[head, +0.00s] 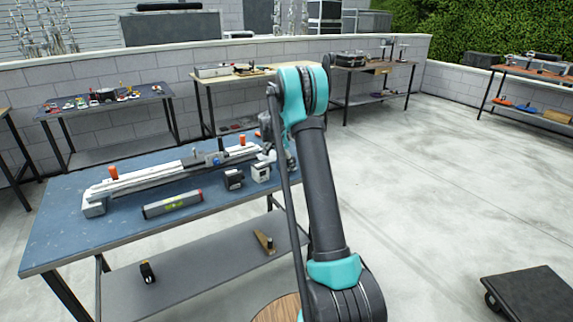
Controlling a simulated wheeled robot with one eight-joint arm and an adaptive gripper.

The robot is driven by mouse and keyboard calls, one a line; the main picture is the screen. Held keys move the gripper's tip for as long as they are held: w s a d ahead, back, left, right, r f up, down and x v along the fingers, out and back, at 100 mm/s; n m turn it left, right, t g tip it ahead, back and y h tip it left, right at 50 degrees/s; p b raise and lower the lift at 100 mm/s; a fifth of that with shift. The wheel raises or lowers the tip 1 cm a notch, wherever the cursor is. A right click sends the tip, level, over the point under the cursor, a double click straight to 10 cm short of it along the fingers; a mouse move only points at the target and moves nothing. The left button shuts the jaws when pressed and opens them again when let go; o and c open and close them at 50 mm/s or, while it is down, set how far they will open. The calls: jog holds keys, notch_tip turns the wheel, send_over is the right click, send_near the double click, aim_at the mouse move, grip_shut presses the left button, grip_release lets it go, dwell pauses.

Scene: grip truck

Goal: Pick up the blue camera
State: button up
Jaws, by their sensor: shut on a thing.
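My gripper (268,152) is only partly in view at the right end of the blue-topped table (60,240), largely behind my own arm. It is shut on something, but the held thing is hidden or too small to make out. I cannot clearly pick out a blue camera. A small black boxy device (233,180) and a pale box (260,173) stand on the table just left of and below my gripper.
A long pale rail (150,181) with orange knobs and a grey cylinder (172,204) lie on the blue table. Its lower shelf (190,279) holds small items. Other loaded tables line the wall. A low dark cart (530,296) stands at lower right; the concrete floor between is clear.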

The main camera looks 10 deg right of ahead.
jog(key=shift+r, duration=0.1)
notch_tip(320, 180, up, 27)
jog(key=shift+r, duration=0.15)
dwell(1.5)
dwell(0.4)
